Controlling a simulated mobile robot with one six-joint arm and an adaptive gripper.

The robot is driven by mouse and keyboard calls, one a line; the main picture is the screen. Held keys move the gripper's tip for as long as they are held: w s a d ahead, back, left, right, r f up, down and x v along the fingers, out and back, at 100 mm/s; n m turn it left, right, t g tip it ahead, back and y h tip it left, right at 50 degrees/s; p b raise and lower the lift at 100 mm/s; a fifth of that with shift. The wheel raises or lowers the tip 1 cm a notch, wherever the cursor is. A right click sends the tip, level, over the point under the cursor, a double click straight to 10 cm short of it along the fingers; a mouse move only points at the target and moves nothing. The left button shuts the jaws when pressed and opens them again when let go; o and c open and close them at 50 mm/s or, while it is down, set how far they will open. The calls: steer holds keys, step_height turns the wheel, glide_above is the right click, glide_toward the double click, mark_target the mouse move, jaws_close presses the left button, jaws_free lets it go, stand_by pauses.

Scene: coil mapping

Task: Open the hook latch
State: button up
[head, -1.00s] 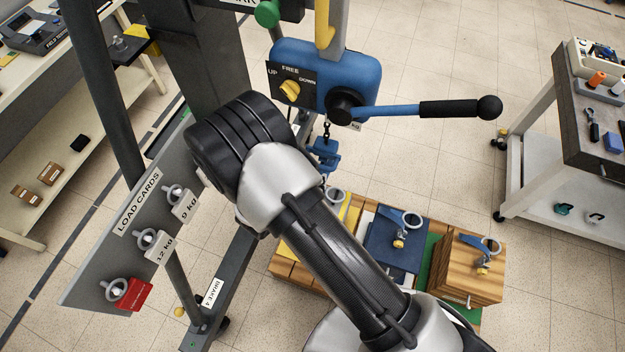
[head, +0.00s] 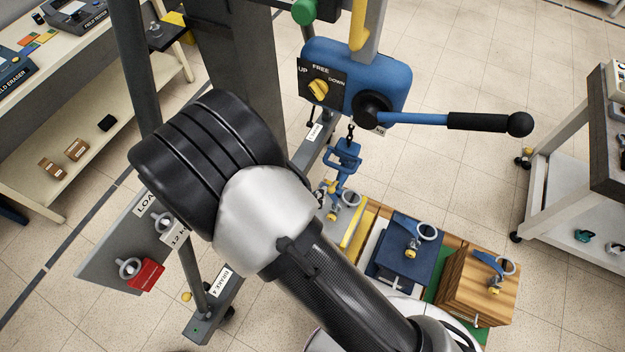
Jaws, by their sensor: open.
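A blue hook (head: 345,158) hangs on a short dark chain (head: 351,133) below the blue lever hoist (head: 385,72). Its latch is too small to tell whether it is open or shut. Just below the hook, a ring (head: 350,198) with a small blue and yellow fitting stands above the left load; I cannot tell whether the hook touches it. My arm crosses the middle of the head view, left of and below the hook. My gripper is not seen.
A hoist lever (head: 450,120) sticks out to the right. A navy load (head: 403,250) and a wooden load (head: 478,292) with ring fittings stand on the floor pallet. A grey card board (head: 105,258) is at lower left. A cart (head: 570,180) stands at right.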

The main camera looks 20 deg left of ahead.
steer(key=w+d+r+m+g+h+b, duration=0.1)
steer(key=w+d+r+m+g+b, duration=0.15)
steer(key=d+r+m, duration=0.6)
steer(key=w+d+r+m+g+h+b, duration=0.1)
steer(key=d+r+m+g+h+b, duration=0.15)
steer(key=d+r+m, duration=0.6)
steer(key=s+d+r+m+y+b, duration=0.3)
steer(key=s+d+m+y+b, duration=0.3)
steer(key=s+d+m, duration=0.7)
steer(key=s+m+y, duration=0.1)
steer(key=m, duration=0.5)
steer(key=shift+r+g, duration=0.15)
steer(key=shift+g, duration=0.15)
